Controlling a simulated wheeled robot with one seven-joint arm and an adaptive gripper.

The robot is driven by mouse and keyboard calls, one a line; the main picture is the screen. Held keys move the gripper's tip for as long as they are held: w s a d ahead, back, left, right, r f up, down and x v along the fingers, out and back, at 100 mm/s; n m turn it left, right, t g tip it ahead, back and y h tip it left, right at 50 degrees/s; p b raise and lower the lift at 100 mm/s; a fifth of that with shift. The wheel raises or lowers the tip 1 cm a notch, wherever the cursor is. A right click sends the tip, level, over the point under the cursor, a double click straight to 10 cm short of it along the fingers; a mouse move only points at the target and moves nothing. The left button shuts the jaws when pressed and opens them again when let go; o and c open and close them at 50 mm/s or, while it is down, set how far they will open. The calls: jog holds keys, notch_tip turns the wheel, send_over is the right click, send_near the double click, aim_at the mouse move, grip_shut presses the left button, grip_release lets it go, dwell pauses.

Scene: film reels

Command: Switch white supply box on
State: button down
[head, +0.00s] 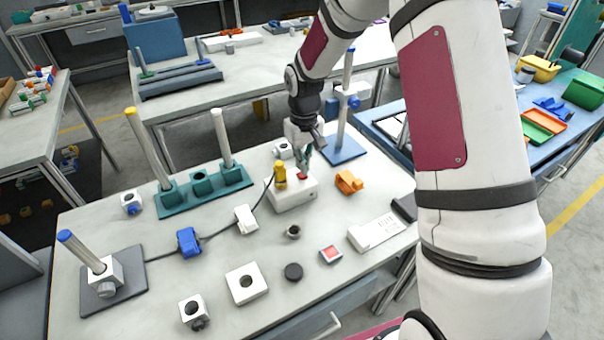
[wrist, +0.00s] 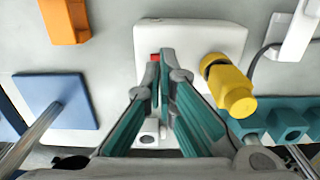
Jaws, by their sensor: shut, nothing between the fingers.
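The white supply box (head: 291,196) sits on the workbench, with a yellow plug (head: 280,174) standing in it and a red switch (head: 302,177) on its top. In the wrist view the white box (wrist: 205,40) fills the upper middle, with the yellow plug (wrist: 235,92) at its right and the red switch (wrist: 155,57) at its left. My gripper (head: 305,162) is shut and empty, pointing down over the switch. In the wrist view its fingertips (wrist: 165,58) are right beside the red switch and partly hide it. I cannot tell whether they touch it.
A dark cable links the box area to a white connector (head: 246,219) and a blue connector (head: 188,242). An orange part (head: 349,182) lies to the right of the box. A blue-based stand (head: 343,148) and a teal rack (head: 205,190) stand close by.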

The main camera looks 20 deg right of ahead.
jog(key=shift+f+b, duration=0.45)
jog(key=shift+f, duration=0.75)
dwell(0.7)
jog(key=shift+r, duration=0.1)
jog(key=shift+r+p, duration=1.2)
jog(key=shift+r, duration=2.25)
jog(key=shift+r, duration=0.25)
jog(key=s+r+m+t, duration=0.1)
jog(key=s+r, duration=0.6)
jog(key=r, duration=0.2)
jog(key=s+r+t, duration=0.1)
jog(key=s+r, duration=0.6)
jog(key=r, duration=0.3)
jog(key=s+r+m+t, duration=0.1)
jog(key=s+r+t, duration=0.2)
jog(key=s, duration=1.4)
jog(key=shift+s+d+r, duration=0.15)
jog(key=shift+s+r, duration=0.1)
jog(key=shift+s, duration=0.1)
